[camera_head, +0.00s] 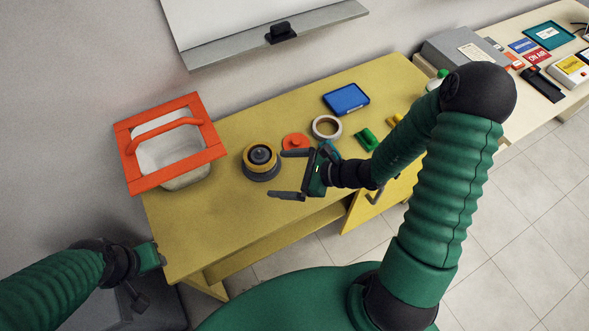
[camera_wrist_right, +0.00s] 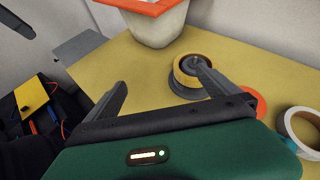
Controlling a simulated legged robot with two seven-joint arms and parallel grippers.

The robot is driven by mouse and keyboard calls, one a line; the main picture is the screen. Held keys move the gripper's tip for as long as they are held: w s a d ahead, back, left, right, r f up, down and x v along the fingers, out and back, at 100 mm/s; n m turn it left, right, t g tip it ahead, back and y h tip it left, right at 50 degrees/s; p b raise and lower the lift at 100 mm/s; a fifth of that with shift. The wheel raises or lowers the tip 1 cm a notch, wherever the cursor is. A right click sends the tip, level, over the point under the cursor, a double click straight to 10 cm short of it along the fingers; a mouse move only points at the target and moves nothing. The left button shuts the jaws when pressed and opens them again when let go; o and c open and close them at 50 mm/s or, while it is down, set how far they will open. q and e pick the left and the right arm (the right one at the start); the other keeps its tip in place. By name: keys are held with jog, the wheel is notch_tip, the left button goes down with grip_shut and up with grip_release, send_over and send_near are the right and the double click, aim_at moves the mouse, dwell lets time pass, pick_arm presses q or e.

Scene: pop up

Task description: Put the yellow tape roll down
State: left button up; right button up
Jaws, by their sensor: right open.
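The yellow tape roll (camera_head: 261,154) sits on the yellow table, around a dark knob and above a wider grey round base. It also shows in the wrist view (camera_wrist_right: 184,75), partly hidden behind a finger. My right gripper (camera_head: 286,174) is open with nothing between its fingers. It is just right of and nearer than the roll in the head view, apart from it as far as I can tell. Its fingers also show in the wrist view (camera_wrist_right: 160,78). My left gripper (camera_head: 150,258) is at the table's left front edge; its fingers are not clear.
A white bin with an orange rim (camera_head: 130,146) stands at the table's left. An orange disc (camera_head: 295,141), a cream ring (camera_head: 326,118), a blue tray (camera_head: 346,99) and a green block (camera_head: 367,139) lie to the right. The table's left front is clear.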

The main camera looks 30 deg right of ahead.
jog(key=s+a+f+n+g+h, duration=0.1)
jog(key=s+a+n+g, duration=0.5)
jog(key=s+n, duration=0.45)
jog(key=d+r+n+h, duration=0.4)
jog(key=d+n+h, duration=0.3)
jog(key=n, duration=0.8)
jog(key=shift+w+r+h, duration=0.4)
jog(key=shift+h, duration=0.1)
jog(key=shift+d, duration=0.35)
